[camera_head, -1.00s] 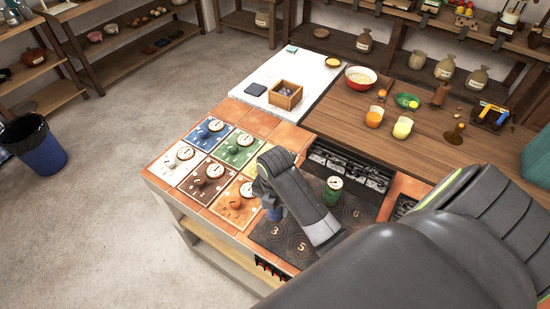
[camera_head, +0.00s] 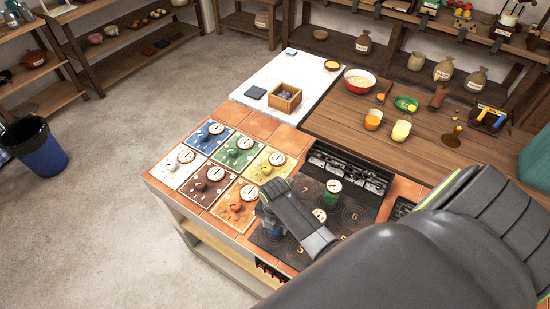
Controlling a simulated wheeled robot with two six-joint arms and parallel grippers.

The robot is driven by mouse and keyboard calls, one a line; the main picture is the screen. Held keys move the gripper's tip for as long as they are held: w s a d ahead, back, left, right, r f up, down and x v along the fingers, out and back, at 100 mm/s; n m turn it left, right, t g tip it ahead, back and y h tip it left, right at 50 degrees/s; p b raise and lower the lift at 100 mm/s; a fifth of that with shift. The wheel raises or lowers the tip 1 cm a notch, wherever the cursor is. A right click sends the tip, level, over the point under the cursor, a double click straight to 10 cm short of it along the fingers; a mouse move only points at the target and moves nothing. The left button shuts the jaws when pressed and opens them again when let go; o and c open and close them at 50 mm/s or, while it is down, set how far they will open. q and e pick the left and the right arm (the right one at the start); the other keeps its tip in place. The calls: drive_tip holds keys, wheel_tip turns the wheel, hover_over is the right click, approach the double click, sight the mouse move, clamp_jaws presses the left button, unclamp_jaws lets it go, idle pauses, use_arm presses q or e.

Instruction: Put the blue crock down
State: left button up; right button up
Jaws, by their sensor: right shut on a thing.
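My right gripper (camera_head: 271,214) is over the left part of the dark hob (camera_head: 285,256). It is shut on the blue crock (camera_head: 273,232), of which only a small dark blue part shows below the fingers. The crock is low, close to the hob's left edge near the mark 3. I cannot tell whether its base touches the hob. A green crock (camera_head: 332,195) with a white dial top stands on the hob to the right. A white round dial top (camera_head: 319,215) shows beside my right arm, its lower part hidden. My left gripper is out of view.
Coloured tiles with dials and knobs, such as the orange tile (camera_head: 237,203), lie left of the hob. A burner grate (camera_head: 348,174) lies behind it. A wooden box (camera_head: 285,97) stands on the white slab. Cups and a red bowl (camera_head: 360,79) stand on the wooden counter.

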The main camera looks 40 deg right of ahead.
drive_tip(key=shift+f, duration=0.1)
drive_tip(key=o, duration=1.2)
drive_tip(key=shift+o, duration=0.2)
wheel_tip(320, 180, up, 12)
drive_tip(key=shift+r+b, duration=0.15)
drive_tip(key=shift+b, duration=0.6)
